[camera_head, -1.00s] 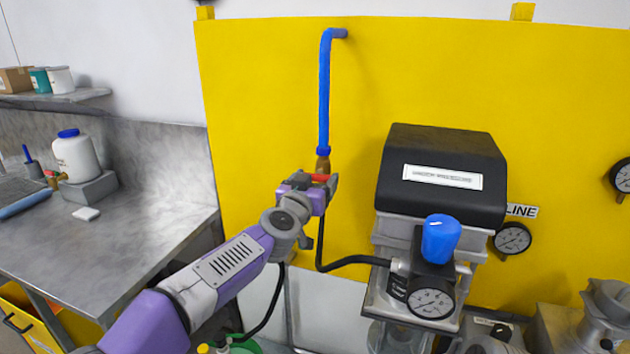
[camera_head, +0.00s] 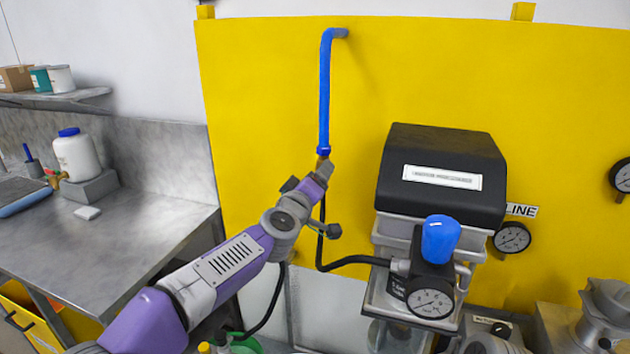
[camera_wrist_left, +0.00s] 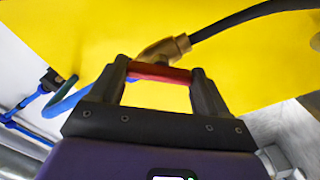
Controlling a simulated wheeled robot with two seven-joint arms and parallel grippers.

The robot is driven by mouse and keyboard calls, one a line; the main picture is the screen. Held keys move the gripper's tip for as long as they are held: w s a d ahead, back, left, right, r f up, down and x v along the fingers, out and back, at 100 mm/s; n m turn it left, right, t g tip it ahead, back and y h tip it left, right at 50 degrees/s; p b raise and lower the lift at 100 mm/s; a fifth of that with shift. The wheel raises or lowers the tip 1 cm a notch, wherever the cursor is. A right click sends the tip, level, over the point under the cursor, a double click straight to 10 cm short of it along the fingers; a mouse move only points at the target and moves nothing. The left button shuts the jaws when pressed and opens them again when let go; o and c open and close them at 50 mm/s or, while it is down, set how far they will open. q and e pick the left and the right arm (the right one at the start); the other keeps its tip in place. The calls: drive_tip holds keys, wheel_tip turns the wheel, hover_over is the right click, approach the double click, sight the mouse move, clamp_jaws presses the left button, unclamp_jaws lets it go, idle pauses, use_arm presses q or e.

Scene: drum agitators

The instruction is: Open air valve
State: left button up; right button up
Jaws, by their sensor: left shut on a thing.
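The air valve's brass body (camera_wrist_left: 165,50) sits between the blue pipe (camera_head: 325,95) and a black hose (camera_wrist_left: 250,15). In the head view only a little brass (camera_head: 322,157) shows under the pipe's lower end. The valve's red handle (camera_wrist_left: 158,72) lies across between the fingers of my left gripper (camera_wrist_left: 160,75), which is shut on it. In the head view my left gripper (camera_head: 322,172) is tilted just below the pipe end and hides the handle. My right gripper is not in view.
A black-topped air unit with a blue knob (camera_head: 441,239) and gauge (camera_head: 430,303) stands right of my left gripper. The black hose runs to it. A yellow panel (camera_head: 260,100) is behind. A metal bench (camera_head: 140,235) is at left.

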use_arm(q)
drive_tip(key=shift+n+b, duration=0.35)
drive_tip(key=shift+n, duration=3.45)
drive_tip(key=o, duration=1)
drive_tip(key=b+v, duration=0.1)
drive_tip(key=v, duration=0.6)
drive_tip(key=shift+s+a+b, duration=0.1)
drive_tip(key=shift+s+b, duration=0.2)
